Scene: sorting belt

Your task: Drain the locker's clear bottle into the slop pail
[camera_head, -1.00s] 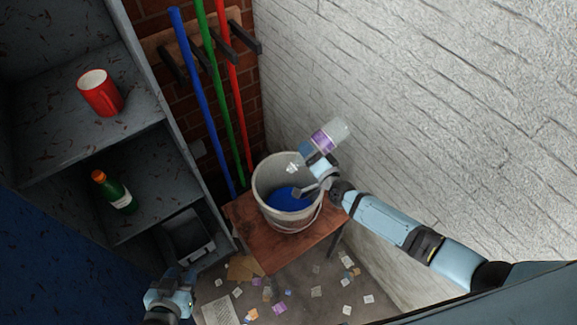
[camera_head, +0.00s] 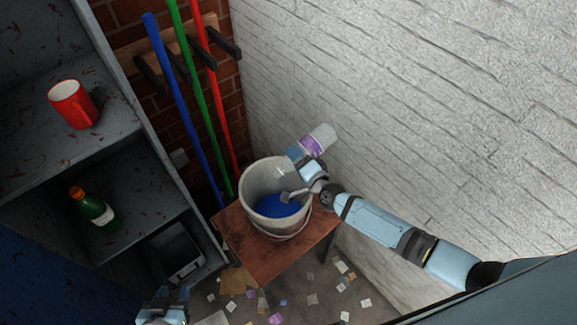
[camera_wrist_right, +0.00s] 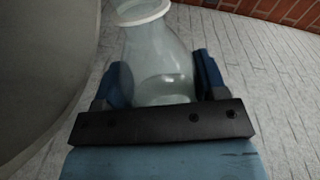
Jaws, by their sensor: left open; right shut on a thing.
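The slop pail (camera_head: 258,178) is grey-white and holds something blue. I cannot tell whether liquid is flowing. My left gripper (camera_head: 165,305) is open at the bottom edge, partly cut off, away from the bottle.
The pail stands on a small wooden table (camera_head: 262,259) by the white brick wall (camera_head: 420,120). The grey locker (camera_head: 150,215) on the left holds a red mug (camera_head: 72,104) and a green bottle (camera_head: 96,210). Blue, green and red poles hang behind. Paper scraps litter the floor.

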